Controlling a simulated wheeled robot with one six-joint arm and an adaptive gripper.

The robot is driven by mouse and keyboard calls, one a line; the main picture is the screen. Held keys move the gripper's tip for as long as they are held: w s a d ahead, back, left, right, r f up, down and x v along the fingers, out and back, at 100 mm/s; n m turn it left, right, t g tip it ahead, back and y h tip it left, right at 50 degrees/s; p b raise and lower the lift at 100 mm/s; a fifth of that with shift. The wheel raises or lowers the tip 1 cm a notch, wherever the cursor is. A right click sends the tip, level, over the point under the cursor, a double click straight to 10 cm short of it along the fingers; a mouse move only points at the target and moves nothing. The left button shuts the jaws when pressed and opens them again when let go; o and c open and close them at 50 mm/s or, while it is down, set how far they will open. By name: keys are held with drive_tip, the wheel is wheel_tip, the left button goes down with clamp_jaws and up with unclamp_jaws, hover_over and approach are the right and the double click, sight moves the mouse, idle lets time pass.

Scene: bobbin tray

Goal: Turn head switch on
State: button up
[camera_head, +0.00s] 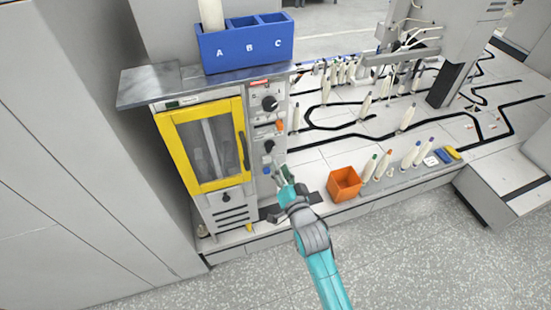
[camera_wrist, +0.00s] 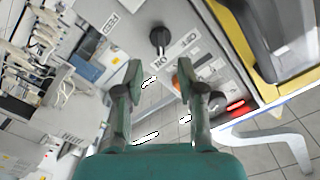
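The control panel (camera_head: 262,135) is a grey strip right of the yellow-framed door. It carries an upper black rotary knob (camera_head: 269,103), an orange button (camera_head: 280,125) and a lower black knob (camera_head: 269,147). The wrist view shows one black knob (camera_wrist: 159,38) beyond my fingertips, with small labels beside it, and another black knob (camera_wrist: 217,100) by the right finger.
The yellow-framed door (camera_head: 205,148) is closed. A blue bin marked A, B, C (camera_head: 246,48) stands on the metal shelf above. An orange box (camera_head: 344,183) and several bobbins stand on the tiled platform to the right. A red light (camera_wrist: 235,106) glows on the panel.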

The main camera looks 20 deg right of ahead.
drive_tip(key=shift+s, duration=1.7)
drive_tip(key=s+f+n+g, duration=0.1)
drive_tip(key=s+f+n, duration=0.1)
drive_tip(key=s, duration=0.9)
drive_tip(key=s+f+n+g, duration=0.1)
drive_tip(key=s+f+n, duration=0.15)
drive_tip(key=s, duration=0.95)
drive_tip(key=s+r+n, duration=0.2)
drive_tip(key=s+r, duration=0.1)
drive_tip(key=s, duration=0.6)
drive_tip(key=s+r+n+g, duration=0.1)
drive_tip(key=s+r, duration=0.3)
drive_tip(key=s, duration=0.6)
drive_tip(key=shift+n, duration=0.35)
